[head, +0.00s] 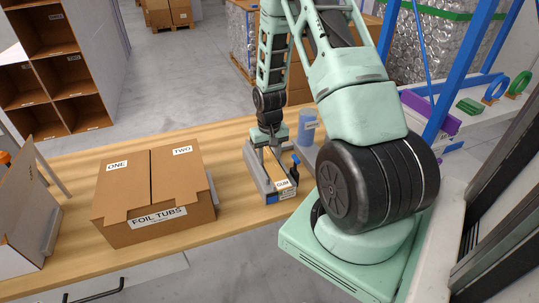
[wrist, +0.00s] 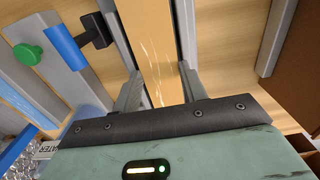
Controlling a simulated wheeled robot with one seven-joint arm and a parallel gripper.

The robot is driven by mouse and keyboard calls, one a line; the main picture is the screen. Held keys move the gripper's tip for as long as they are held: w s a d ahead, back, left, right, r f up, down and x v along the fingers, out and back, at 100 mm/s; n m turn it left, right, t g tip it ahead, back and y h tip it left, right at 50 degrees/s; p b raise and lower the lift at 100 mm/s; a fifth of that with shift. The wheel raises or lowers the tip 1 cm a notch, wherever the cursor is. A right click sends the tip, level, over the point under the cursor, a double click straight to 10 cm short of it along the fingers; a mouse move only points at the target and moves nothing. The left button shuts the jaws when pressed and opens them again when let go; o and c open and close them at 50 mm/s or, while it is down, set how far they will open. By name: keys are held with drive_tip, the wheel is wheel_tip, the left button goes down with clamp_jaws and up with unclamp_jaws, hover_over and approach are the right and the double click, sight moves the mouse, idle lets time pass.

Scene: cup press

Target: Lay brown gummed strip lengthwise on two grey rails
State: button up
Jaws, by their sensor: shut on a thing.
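The brown gummed strip (wrist: 152,45) runs lengthwise away from my gripper in the wrist view, with pale shiny streaks on it. A grey rail (wrist: 118,38) lies along its left side and another grey rail (wrist: 187,35) along its right. My gripper (wrist: 160,92) has a finger at each side of the strip and is shut on it. In the head view my gripper (head: 269,150) points down over the grey fixture (head: 256,172), which carries a label reading GUM (head: 283,184). I cannot tell whether the strip touches the rails.
A carton marked FOIL TUBS (head: 155,205), with flaps ONE and TWO, stands left on the wooden table (head: 70,260). A blue cylinder (head: 307,126) stands behind the fixture. A blue-and-black lever (head: 295,166) rises at its right.

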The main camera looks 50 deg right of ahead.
sight(270, 161)
drive_tip(key=shift+s+a+f+b, duration=0.1)
drive_tip(key=shift+s+f+b, duration=0.15)
drive_tip(key=shift+f, duration=0.25)
drive_tip(key=shift+s+a+f+b, duration=0.1)
drive_tip(key=shift+f+b, duration=0.2)
drive_tip(key=shift+f, duration=0.2)
drive_tip(key=o, duration=0.9)
drive_tip(key=shift+o, duration=0.2)
drive_tip(key=shift+w+d+r, duration=0.15)
drive_tip(key=shift+r, duration=0.25)
drive_tip(key=shift+o, duration=0.8)
wheel_tip(270, 161, up, 19)
drive_tip(key=b, duration=0.2)
drive_tip(key=shift+f, duration=0.2)
drive_tip(key=a+r+n, duration=0.2)
drive_tip(key=a+n, duration=0.4)
drive_tip(key=a, duration=1.7)
drive_tip(key=s+a+n, duration=0.8)
drive_tip(key=s+a, duration=0.8)
drive_tip(key=a, duration=0.1)
drive_tip(key=shift+s+a+y, duration=0.25)
drive_tip(key=shift+s+y, duration=0.05)
drive_tip(key=shift+s, duration=0.05)
